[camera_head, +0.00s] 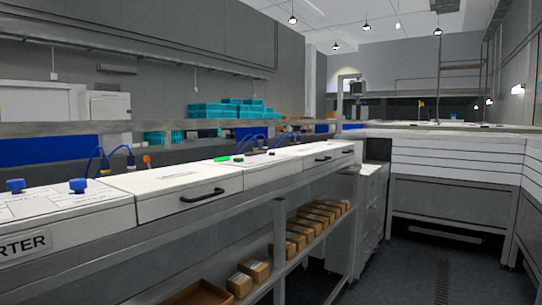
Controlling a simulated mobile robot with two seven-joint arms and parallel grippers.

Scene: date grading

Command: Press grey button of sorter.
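A white machine (60,207) runs in from the left edge, with a label (24,245) whose visible letters read "RTER"; the rest is cut off. Two blue knobs (78,185) stand on its top, which carries printed lines. I cannot make out a grey button in this view. Neither of my grippers is in view.
White units with black handles (203,195) continue the row to the right. A bright green piece (222,159) lies on top. Teal crates (213,110) sit behind. Small brown boxes (297,237) fill the lower shelf. The dark floor (415,265) at right is clear.

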